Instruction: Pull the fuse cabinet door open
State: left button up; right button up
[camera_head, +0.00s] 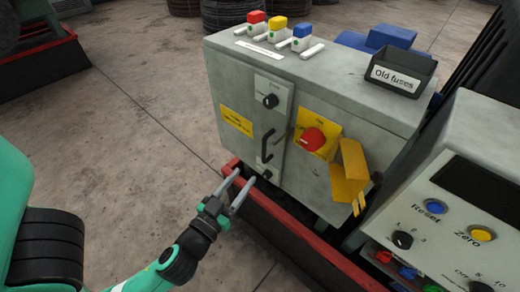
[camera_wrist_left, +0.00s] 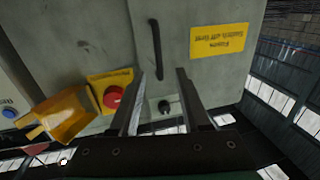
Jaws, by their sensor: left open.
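A black vertical bar handle (camera_head: 267,145) sits on that front, between an upper black knob (camera_head: 270,101) and a lower black knob (camera_head: 267,174). My left gripper (camera_head: 245,175) is open and empty, low in front of the door and below the handle. In the left wrist view the handle (camera_wrist_left: 155,48) shows beyond the fingertips (camera_wrist_left: 161,72), and a black knob (camera_wrist_left: 164,106) shows between the fingers. My right gripper is not in view.
A red rotary switch (camera_head: 313,138) and a projecting yellow bracket (camera_head: 348,175) are right of the handle. A red base rail (camera_head: 285,232) runs below the cabinet. A console with buttons (camera_head: 450,200) stands at right. Open floor (camera_head: 130,130) lies to the left.

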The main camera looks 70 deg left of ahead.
aim_at(263, 153)
pick_arm(q)
jog(key=p+x, duration=0.1)
jog(key=x, duration=0.9)
jog(key=shift+w, duration=0.25)
jog(key=shift+w+a, duration=0.4)
jog(key=shift+w, duration=0.1)
jog(key=shift+c, duration=0.2)
grip_shut()
dwell(0.3)
